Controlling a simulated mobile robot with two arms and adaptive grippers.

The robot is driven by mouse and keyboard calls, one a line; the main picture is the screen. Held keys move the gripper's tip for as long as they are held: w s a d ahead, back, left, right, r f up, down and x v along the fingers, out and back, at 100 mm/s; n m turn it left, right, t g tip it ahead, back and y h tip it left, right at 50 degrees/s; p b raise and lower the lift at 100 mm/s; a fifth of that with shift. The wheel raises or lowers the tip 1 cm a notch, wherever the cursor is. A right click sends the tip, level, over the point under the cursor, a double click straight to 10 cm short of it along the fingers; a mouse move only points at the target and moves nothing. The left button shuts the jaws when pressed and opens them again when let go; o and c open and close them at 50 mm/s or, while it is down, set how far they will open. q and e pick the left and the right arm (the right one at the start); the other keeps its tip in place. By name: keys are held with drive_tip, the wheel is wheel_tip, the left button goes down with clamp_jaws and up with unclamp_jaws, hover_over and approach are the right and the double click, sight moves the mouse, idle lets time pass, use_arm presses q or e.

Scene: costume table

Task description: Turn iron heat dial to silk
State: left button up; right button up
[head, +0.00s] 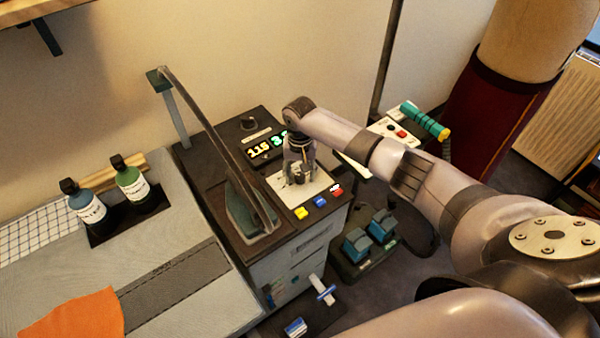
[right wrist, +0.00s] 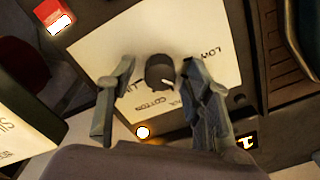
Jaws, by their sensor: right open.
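The heat dial (right wrist: 160,72) is a dark round knob with a small white mark on its lower right edge, in the right wrist view. It sits on a white label plate (right wrist: 215,35), which also shows in the head view (head: 312,188). "LOW" and "COTTON" are readable; other words are partly hidden by the fingers. My right gripper (head: 298,180) is over the plate, pointing down. Its open fingers stand on either side of the dial, with visible gaps in the right wrist view (right wrist: 158,66). The iron (head: 240,212) rests left of the plate. My left gripper is out of view.
Yellow, blue and red buttons (head: 320,201) line the plate's front. A lit display (head: 262,149) is behind it. Two bottles (head: 131,180) stand on the ironing surface at left. A teal-handled device (head: 425,121) and teal pedals (head: 358,243) are to the right.

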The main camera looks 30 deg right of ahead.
sight(300, 175)
wheel_tip(300, 175, up, 12)
idle(0.5)
drive_tip(key=shift+s+f, duration=0.1)
idle(0.4)
